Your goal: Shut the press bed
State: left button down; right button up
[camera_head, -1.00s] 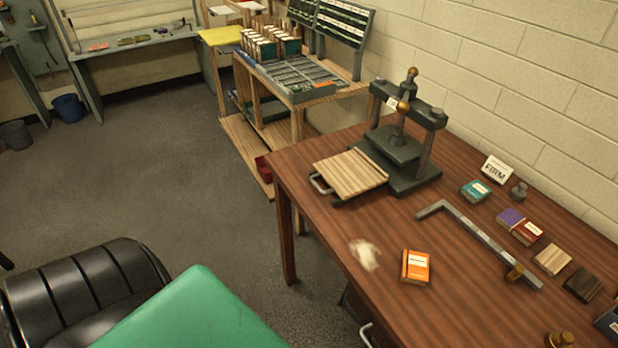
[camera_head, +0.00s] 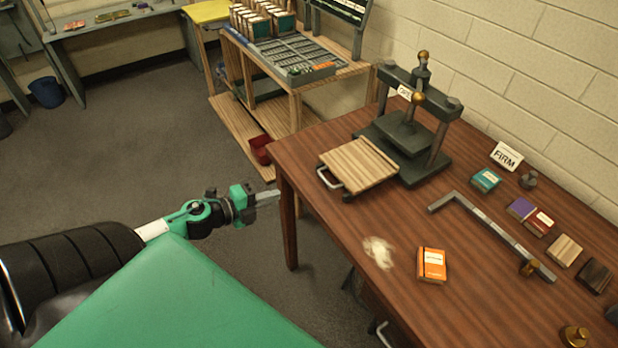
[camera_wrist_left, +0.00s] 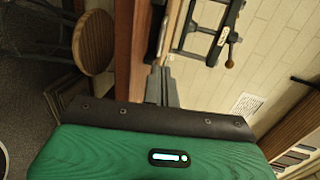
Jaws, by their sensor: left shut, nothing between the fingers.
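The press (camera_head: 412,132) is a dark metal frame with a brass-knobbed screw on the wooden table (camera_head: 330,235). Its bed (camera_head: 358,163), topped with a pale wooden board, is slid out toward the table's left edge. A metal loop handle (camera_head: 326,180) is on the bed's near left end. My left gripper (camera_head: 276,194) is shut and empty, left of the table edge and apart from the handle. In the left wrist view the shut fingers (camera_wrist_left: 161,84) point toward the table edge, with part of the press (camera_wrist_left: 218,36) beyond. My right gripper is not in view.
A long grey L-shaped bar (camera_head: 490,232) lies to the right. A wooden shelf unit (camera_head: 296,95) stands behind the table's left end. Floor left of the table is open.

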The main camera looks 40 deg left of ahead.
pick_arm(q)
jog(key=p, duration=0.4)
send_near(323, 179)
jog(key=x, duration=0.5)
jog(key=shift+w+d, duration=0.15)
jog(key=shift+w, duration=0.05)
jog(key=shift+w+d+f, duration=0.15)
jog(key=shift+w+d, duration=0.1)
jog(key=shift+w, duration=0.25)
jog(key=shift+w+f, duration=0.1)
